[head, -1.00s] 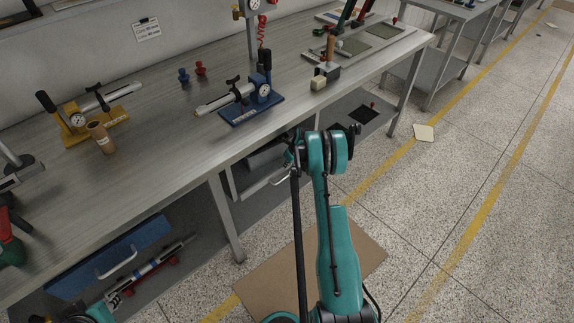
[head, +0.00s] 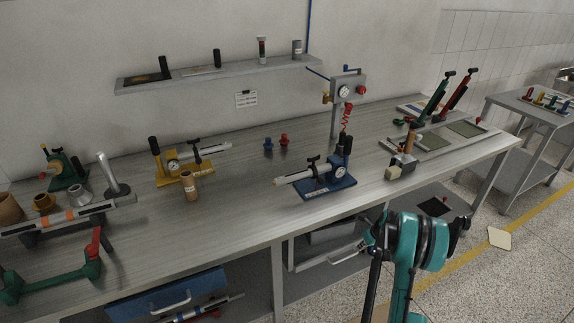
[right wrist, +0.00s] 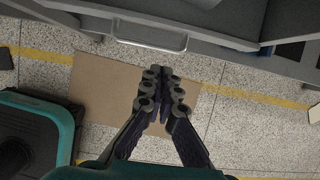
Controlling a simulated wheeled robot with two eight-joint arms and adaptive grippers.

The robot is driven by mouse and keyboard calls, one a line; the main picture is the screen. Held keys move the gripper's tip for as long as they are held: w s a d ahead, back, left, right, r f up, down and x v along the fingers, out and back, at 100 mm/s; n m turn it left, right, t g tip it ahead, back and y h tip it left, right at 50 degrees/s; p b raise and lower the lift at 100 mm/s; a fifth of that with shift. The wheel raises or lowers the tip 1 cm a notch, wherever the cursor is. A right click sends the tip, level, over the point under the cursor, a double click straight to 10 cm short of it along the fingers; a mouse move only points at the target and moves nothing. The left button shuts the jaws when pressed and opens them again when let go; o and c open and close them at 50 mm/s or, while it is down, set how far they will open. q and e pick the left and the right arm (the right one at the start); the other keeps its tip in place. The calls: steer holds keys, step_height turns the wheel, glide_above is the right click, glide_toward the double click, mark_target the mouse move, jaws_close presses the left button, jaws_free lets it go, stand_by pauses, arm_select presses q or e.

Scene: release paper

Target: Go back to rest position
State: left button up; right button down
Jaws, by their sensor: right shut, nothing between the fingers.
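My right gripper (right wrist: 161,78) shows in the right wrist view, with its two dark fingers together and nothing between them. It hangs over a brown sheet (right wrist: 100,90) on the speckled floor, in front of the workbench. In the head view my teal right arm stands at the lower right, beside the bench's front edge, and holds nothing that I can see; its fingers cannot be made out there. My left gripper is not in view. A small pale sheet (head: 499,238) lies on the floor at the right.
The long grey workbench (head: 240,210) carries a blue pump device (head: 325,188), a yellow one (head: 185,176) and other tools. A drawer handle (right wrist: 150,35) is close above the gripper in the wrist view. Open floor lies at the right.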

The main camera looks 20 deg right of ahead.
steer(key=shift+r, duration=0.1)
steer(key=s+a+r+n, duration=0.2)
steer(key=a+r+n, duration=0.6)
steer(key=a+r, duration=0.3)
steer(key=s+a+r+n, duration=0.2)
steer(key=a+r+n, duration=0.7)
steer(key=r, duration=0.4)
steer(key=s+a+r+n+t, duration=0.1)
steer(key=s+a+r+n, duration=0.1)
steer(key=s+a+n, duration=0.6)
steer(key=s+a+r+n+t, duration=0.1)
steer(key=s+a+r+n, duration=0.1)
steer(key=s+a+n, duration=0.7)
steer(key=s+n, duration=0.1)
steer(key=s, duration=0.2)
steer(key=shift+a+t, duration=0.25)
steer(key=shift+t, duration=0.15)
